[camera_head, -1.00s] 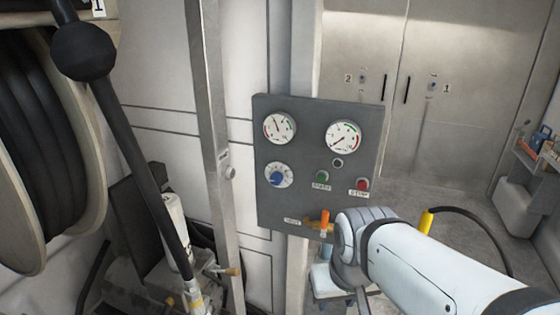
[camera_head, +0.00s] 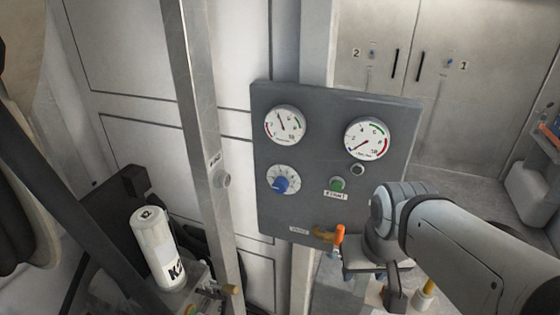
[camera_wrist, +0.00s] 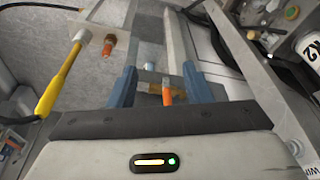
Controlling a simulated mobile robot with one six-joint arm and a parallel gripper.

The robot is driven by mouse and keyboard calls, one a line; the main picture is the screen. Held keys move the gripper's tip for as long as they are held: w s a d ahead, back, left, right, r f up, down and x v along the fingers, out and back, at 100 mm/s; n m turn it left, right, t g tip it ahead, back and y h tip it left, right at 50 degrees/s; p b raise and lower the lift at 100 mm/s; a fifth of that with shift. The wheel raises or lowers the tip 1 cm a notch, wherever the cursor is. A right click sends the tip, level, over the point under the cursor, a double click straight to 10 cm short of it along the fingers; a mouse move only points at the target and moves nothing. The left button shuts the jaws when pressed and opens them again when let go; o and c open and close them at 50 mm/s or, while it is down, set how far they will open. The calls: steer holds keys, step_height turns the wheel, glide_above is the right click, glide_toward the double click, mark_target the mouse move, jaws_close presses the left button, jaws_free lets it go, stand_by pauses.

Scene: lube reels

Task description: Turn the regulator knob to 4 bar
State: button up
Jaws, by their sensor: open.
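The blue regulator knob (camera_head: 281,185) sits on a white scale disc at the left of the grey control panel (camera_head: 240,250); its setting is too small to read. Above it is one round gauge (camera_head: 286,125), with a second gauge (camera_head: 367,138) to the right. Their needles show, but I cannot read exact values. In the wrist view, my gripper (camera_wrist: 157,84) is open, its blue fingers apart, with an orange handle visible between them; I cannot tell its distance. The knob is not in the wrist view. My arm is right of the panel, away from the knob.
A green button (camera_head: 337,184) and an orange valve handle (camera_head: 339,234) are on the panel. A metal post (camera_head: 205,130) stands left of it. A white canister (camera_head: 155,250) is at lower left.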

mark_target(278, 190)
steer(key=shift+o, duration=1.1)
steer(key=w+a+f+n+t+y+b, duration=0.1)
steer(key=w+a+f+t+b, duration=0.1)
steer(key=w+a, duration=0.2)
steer(key=w+a+f+n+t+y+b, duration=0.1)
steer(key=w+a+t+b, duration=0.1)
steer(key=w+a, duration=0.3)
steer(key=w+t, duration=0.1)
steer(key=w, duration=0.3)
steer(key=shift+w+f+t+b, duration=0.3)
steer(key=shift+w+f+b, duration=0.05)
steer(key=shift+f, duration=0.05)
steer(key=w+a+f+m+t+h+b, duration=0.1)
steer(key=w+a+t+h+b, duration=0.55)
steer(key=t, duration=0.65)
steer(key=shift+h, duration=0.25)
steer(key=w+r, duration=0.1)
steer(key=w+b, duration=0.1)
steer(key=w, duration=0.1)
steer(key=w+r, duration=0.1)
steer(key=w, duration=0.1)
steer(key=shift+w+a+r, duration=0.2)
steer(key=shift+w+r, duration=0.05)
steer(key=shift+r, duration=0.05)
steer(key=shift+c, duration=0.5)
steer(key=shift+m+b, duration=0.3)
steer(key=shift+b, duration=0.1)
steer(key=c, duration=0.9)
